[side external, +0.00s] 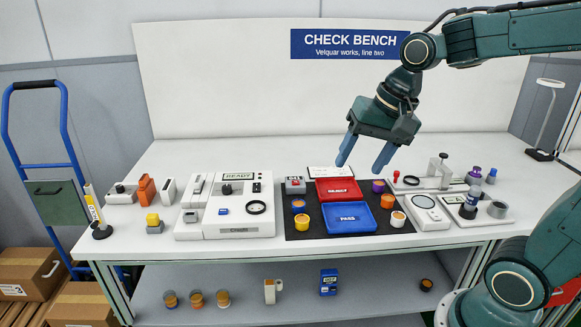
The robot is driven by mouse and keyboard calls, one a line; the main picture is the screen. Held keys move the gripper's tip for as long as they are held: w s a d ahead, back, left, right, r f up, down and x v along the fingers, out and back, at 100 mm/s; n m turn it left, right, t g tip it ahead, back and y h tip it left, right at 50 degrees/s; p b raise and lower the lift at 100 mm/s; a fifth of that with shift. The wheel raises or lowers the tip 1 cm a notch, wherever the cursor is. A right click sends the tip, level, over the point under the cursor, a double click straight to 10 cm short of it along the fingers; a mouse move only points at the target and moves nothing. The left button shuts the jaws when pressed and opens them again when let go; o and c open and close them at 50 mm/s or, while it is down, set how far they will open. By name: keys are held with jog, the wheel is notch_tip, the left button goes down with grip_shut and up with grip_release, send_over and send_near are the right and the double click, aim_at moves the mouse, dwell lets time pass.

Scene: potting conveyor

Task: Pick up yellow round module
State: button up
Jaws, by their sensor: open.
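A yellow round module (303,222) stands on the black mat (318,235), at its front left, left of the blue PASS tray (350,231). It is small in this view, and nothing covers it. My gripper (359,168) is open and empty, with its two blue fingers pointing down. It hangs above the bench, over the area of the red REJECT tray (338,200), up and to the right of the yellow module and apart from it.
Other round modules stand beside the trays: an orange one (388,201) and a white-topped orange one (398,219) at right. A grey box with a red top (295,185) is at the mat's back left. A white tester (239,228) stands left; instruments (431,213) stand right.

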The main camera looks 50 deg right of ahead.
jog(key=w+d+f+m+g+y, duration=0.1)
jog(key=w+d+f+m, duration=0.4)
jog(key=w+f+m, duration=0.1)
jog(key=w+d+f+m+g+y, duration=0.1)
jog(key=w+d+f+m+y, duration=0.1)
jog(key=w+d+f+m, duration=0.3)
jog(key=w+f+m, duration=0.1)
jog(key=w+m, duration=0.2)
jog(key=w, duration=0.1)
jog(key=shift+d+f, duration=0.2)
jog(key=shift+f, duration=0.15)
send_over(302, 221)
jog(key=s+d, duration=0.1)
jog(key=d, duration=0.2)
jog(key=shift+a+f, duration=0.2)
jog(key=shift+f, duration=3.8)
jog(key=shift+x, duration=2.55)
jog(key=c, duration=1.1)
